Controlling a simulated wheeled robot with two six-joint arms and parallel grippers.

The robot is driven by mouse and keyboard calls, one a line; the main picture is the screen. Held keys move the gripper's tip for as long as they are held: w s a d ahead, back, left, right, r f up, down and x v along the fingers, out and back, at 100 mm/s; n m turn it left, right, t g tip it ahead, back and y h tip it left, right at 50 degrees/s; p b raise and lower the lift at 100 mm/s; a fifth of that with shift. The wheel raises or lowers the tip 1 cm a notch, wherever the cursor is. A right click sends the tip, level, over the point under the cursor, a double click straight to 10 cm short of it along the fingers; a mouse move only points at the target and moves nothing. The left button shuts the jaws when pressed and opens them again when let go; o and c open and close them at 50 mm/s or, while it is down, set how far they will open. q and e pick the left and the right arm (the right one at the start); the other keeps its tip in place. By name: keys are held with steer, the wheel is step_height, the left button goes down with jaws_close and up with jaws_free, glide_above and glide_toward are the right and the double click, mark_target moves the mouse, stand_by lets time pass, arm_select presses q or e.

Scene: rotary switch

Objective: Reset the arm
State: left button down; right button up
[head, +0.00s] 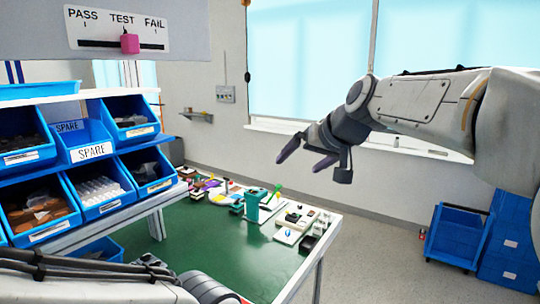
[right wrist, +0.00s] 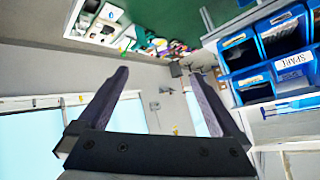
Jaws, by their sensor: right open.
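My right arm comes in from the right in the head view, with its gripper (head: 304,156) held in the air above and behind the green table (head: 210,245). The right gripper's two fingers are spread apart with nothing between them; they also show in the right wrist view (right wrist: 160,95). My left arm lies along the bottom left of the head view, and its gripper is out of the picture. A panel (head: 118,30) marked PASS, TEST and FAIL hangs at the top left. Its pink knob (head: 130,43) sits under TEST. The right gripper is well apart from the panel.
A rack of blue bins (head: 95,190) stands at the left, some marked SPARE. Small parts and a teal cup (head: 251,205) sit along the table's far and right edges; its middle is clear. Blue crates (head: 458,235) stand on the floor at the right.

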steer(key=s+d+f+m+g+h, duration=0.1)
steer(key=s+d+f+g, duration=0.15)
steer(key=f, duration=0.65)
steer(key=s+d+f+g+h, duration=0.15)
steer(key=s+d+f, duration=0.25)
steer(key=f, duration=0.5)
steer(key=s+d+f+g+h, duration=0.1)
steer(key=s+d+f, duration=0.2)
steer(key=s+f, duration=0.4)
steer(key=s+d+f+g+h, duration=0.1)
steer(key=s+d+f, duration=0.1)
steer(key=s+f, duration=0.45)
steer(key=s+a+r+n+g, duration=0.1)
steer(key=s+a+r+n, duration=0.2)
steer(key=s+a, duration=0.4)
steer(key=s+a+r+n+g, duration=0.2)
steer(key=s+a+n, duration=0.2)
steer(key=s+a, duration=0.2)
steer(key=shift+s+a+r+n+y, duration=0.4)
steer(key=shift+s+y, duration=0.05)
steer(key=shift+s, duration=0.15)
